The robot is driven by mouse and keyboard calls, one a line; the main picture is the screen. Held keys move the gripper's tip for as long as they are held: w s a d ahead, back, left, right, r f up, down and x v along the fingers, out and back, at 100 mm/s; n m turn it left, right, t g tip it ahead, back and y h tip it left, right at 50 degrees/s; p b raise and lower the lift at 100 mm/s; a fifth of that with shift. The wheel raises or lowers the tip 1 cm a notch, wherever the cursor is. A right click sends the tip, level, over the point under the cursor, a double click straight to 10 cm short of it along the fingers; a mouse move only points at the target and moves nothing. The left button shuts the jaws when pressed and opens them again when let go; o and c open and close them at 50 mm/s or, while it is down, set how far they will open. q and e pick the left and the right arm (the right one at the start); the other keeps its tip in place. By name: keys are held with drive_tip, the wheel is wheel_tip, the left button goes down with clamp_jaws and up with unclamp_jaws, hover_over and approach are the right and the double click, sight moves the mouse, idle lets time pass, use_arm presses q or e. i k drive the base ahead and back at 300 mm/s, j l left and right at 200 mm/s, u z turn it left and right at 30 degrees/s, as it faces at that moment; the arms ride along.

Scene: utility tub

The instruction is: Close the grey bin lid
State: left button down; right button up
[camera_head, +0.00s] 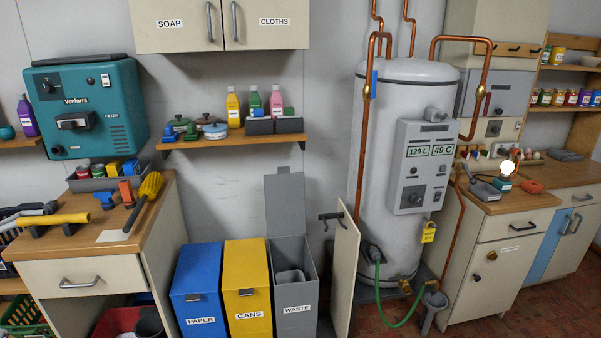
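The grey bin (296,309) stands at the lower middle, with a label reading WASTE on its front. Its grey lid (285,203) is open and stands upright at the back of the bin, against the wall. The bin's inside shows, with a grey object (290,277) in it. Neither of my grippers can be made out in this view.
Closed yellow CANS (247,272) and blue PAPER (197,282) bins stand left of the grey bin. A cream upright panel (343,275) with a dark handle is close on its right, before the boiler (385,230). A shelf (232,139) with bottles hangs above.

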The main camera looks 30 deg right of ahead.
sight(284, 190)
drive_tip(key=k+l, duration=0.15)
drive_tip(key=l, duration=0.3)
drive_tip(key=k+l+u, duration=0.15)
drive_tip(key=l, duration=0.25)
drive_tip(key=k+l, duration=0.1)
drive_tip(key=l, duration=0.35)
drive_tip(key=k+l+u, duration=0.15)
drive_tip(key=l, duration=0.25)
drive_tip(key=k+l, duration=0.2)
drive_tip(key=l, duration=0.2)
drive_tip(key=i+l+u, duration=0.1)
drive_tip(key=l, duration=0.3)
drive_tip(key=i+l+u, duration=0.1)
drive_tip(key=l, duration=0.25)
drive_tip(key=i+l+u, duration=0.1)
drive_tip(key=l, duration=0.3)
drive_tip(key=i+l+u, duration=0.15)
drive_tip(key=l, duration=0.25)
